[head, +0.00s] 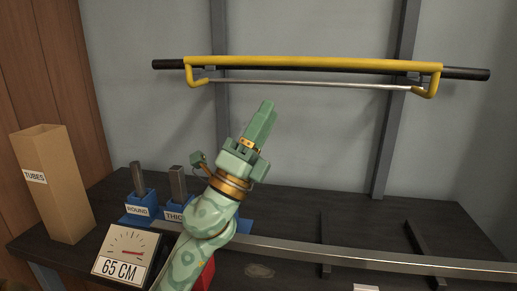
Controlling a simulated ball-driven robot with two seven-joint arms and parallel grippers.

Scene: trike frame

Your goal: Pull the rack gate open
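The rack gate shows as a yellow bar (315,63) high on the back wall, with bent yellow ends. A black rod (466,73) runs behind it and sticks out at both sides. A thin silver rod (310,84) spans below, between the yellow ends. The yellow bar sits level against the rack's grey uprights (393,120). My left gripper (265,110) is below the bar, pointing up, and does not appear to touch it. Its fingers overlap in this view, so their gap cannot be seen. Nothing shows in them. My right gripper is out of view.
A dark bench (300,215) lies below, with a long metal bar (400,262) across its front. A cardboard box marked TUBES (55,190), a 65 CM dial (125,255) and blue holders marked ROUND (137,209) and THIC (174,213) stand left. Open air surrounds the yellow bar.

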